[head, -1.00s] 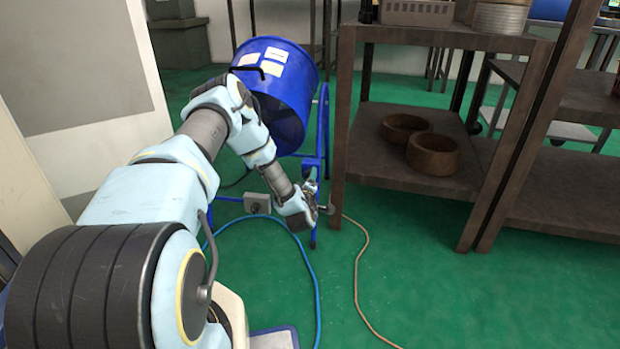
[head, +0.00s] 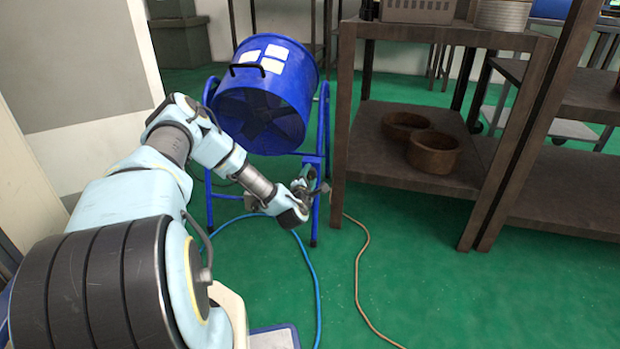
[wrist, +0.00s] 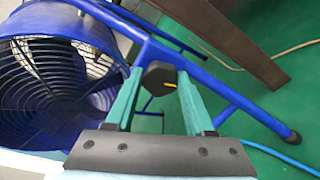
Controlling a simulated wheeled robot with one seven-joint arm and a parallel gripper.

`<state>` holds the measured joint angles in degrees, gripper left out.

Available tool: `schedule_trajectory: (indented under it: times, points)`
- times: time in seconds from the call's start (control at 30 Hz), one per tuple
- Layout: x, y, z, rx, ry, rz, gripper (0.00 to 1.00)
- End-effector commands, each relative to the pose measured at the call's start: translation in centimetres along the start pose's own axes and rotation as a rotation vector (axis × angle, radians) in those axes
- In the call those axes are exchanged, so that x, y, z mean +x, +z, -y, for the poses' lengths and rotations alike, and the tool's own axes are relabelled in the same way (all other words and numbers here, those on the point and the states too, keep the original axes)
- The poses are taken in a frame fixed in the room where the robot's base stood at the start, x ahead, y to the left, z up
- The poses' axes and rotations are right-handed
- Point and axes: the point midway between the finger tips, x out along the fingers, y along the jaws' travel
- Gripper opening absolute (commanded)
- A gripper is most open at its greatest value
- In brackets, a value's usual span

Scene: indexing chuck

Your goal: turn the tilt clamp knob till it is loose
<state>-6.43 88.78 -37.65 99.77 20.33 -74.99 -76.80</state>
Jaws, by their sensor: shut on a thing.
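The tilt clamp knob (wrist: 158,76) is dark with a yellow mark, at the side of the fan's blue frame in the wrist view. My gripper (wrist: 156,84) has its two green fingers on either side of the knob and is shut on it. In the head view my gripper (head: 304,187) is at the right side of the fan stand (head: 324,160), and I cannot make out the knob there. The blue drum fan (head: 268,100) sits in the stand with its grille side tipped downward and toward me. It also shows at left in the wrist view (wrist: 50,85).
A brown shelf unit (head: 340,150) stands close to the right of the stand, with two round brown bowls (head: 432,153) on it. A blue hose (head: 313,285) and a tan cable (head: 358,285) lie on the green floor. Open floor lies in front.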

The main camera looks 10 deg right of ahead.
Motion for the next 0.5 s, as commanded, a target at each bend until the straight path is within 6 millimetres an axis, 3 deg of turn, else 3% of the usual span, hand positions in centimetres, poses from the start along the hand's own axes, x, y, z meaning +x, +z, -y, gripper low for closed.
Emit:
schedule_trajectory:
  times: [0.5]
  points:
    - [-0.13,-0.02,0.28,-0.129,-0.006,0.015,0.0]
